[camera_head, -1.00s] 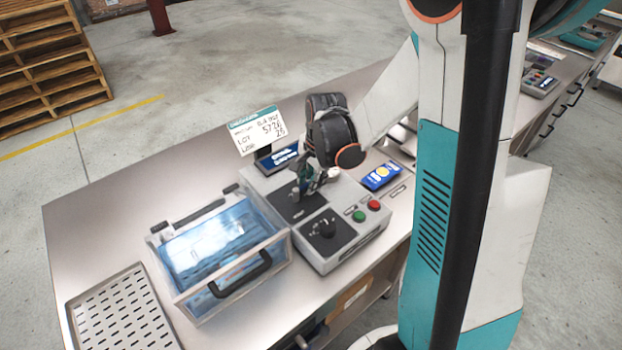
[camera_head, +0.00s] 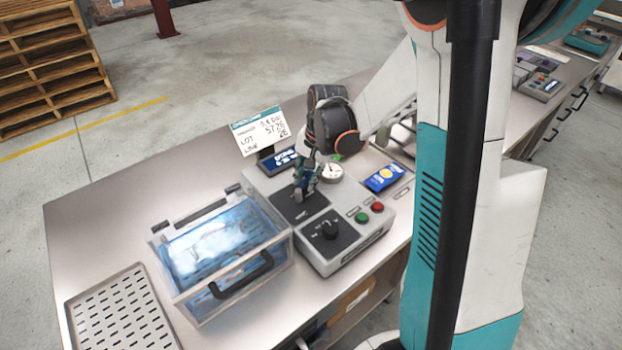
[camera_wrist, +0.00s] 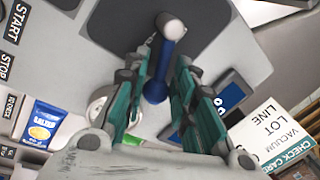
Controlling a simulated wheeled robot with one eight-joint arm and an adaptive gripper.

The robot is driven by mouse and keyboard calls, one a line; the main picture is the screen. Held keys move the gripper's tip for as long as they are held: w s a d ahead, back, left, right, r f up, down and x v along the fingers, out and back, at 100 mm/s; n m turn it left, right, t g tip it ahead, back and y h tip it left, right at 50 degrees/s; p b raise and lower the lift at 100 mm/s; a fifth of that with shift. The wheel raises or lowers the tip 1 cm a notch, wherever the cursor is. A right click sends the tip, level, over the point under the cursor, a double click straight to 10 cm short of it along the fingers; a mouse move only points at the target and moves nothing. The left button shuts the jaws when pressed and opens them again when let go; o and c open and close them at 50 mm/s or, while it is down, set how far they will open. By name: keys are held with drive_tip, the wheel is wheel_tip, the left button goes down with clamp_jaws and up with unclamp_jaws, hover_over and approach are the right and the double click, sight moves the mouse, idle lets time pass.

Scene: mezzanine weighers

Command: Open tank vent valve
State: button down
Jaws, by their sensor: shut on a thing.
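The tank vent valve appears as a blue lever (camera_wrist: 155,92) with a pale rounded end, on a dark plate of the grey control box (camera_head: 345,262). My gripper (camera_head: 303,187) is low over that dark plate in the head view. In the wrist view its teal fingers (camera_wrist: 168,72) lie on either side of the blue lever and are shut on it. In the head view the fingers and wrist hide most of the lever. A pressure gauge (camera_head: 331,172) is just right of my gripper and is partly covered by a finger in the wrist view.
A black knob (camera_head: 326,231), green button (camera_head: 361,217) and red button (camera_head: 377,207) are on the box. A clear-lidded chamber (camera_head: 215,250) stands close on the left. A check card (camera_head: 259,131) stands behind. A blue packet (camera_head: 384,178) lies to the right. A perforated tray (camera_head: 122,310) is front left.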

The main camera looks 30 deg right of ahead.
drive_tip(key=n, duration=0.2)
drive_tip(key=w+a+n, duration=0.1)
drive_tip(key=shift+w+n+g, duration=0.1)
drive_tip(key=shift+n+g, duration=0.2)
drive_tip(key=shift+n, duration=0.1)
drive_tip(key=n, duration=0.1)
drive_tip(key=a+n, duration=0.1)
drive_tip(key=shift+w+a+n+y+b, duration=0.1)
drive_tip(key=shift+w+n+y+b, duration=0.2)
drive_tip(key=shift+n+b, duration=0.1)
drive_tip(key=n, duration=0.1)
drive_tip(key=a+n+g, duration=0.1)
drive_tip(key=n, duration=0.1)
drive_tip(key=shift+w+a, duration=0.15)
drive_tip(key=shift+a+n+g, duration=0.15)
drive_tip(key=shift+a+n, duration=0.15)
drive_tip(key=shift+n, duration=0.45)
drive_tip(key=shift+a+n+g, duration=0.15)
drive_tip(key=shift+a+n, duration=0.1)
drive_tip(key=shift+n, duration=0.5)
drive_tip(key=c, duration=1.3)
unclamp_jaws()
drive_tip(key=shift+a, duration=0.1)
